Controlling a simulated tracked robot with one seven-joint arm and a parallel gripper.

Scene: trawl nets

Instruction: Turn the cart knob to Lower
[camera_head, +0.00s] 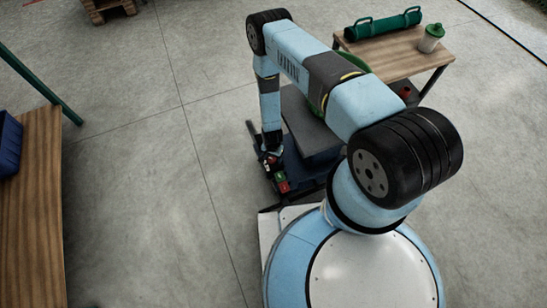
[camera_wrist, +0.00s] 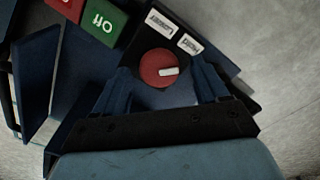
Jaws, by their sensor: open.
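The cart knob (camera_wrist: 157,69) is a round red dial with a white pointer bar, on a dark panel of the cart. In the wrist view the bar points right and slightly up. Two white labels, a left one (camera_wrist: 162,21) and a right one (camera_wrist: 189,44), sit just above it, upside down and too small to read surely. My gripper (camera_wrist: 164,73) is open, with one dark blue finger on each side of the knob; I cannot tell whether they touch it. In the head view my gripper (camera_head: 271,159) is at the left side of the cart (camera_head: 314,134), and the knob is not clear.
A wooden table (camera_head: 392,55) with a green cylinder (camera_head: 383,25) and a lidded cup (camera_head: 431,38) stands behind the cart. Left of the cart the floor is free, up to a wooden bench (camera_head: 32,220).

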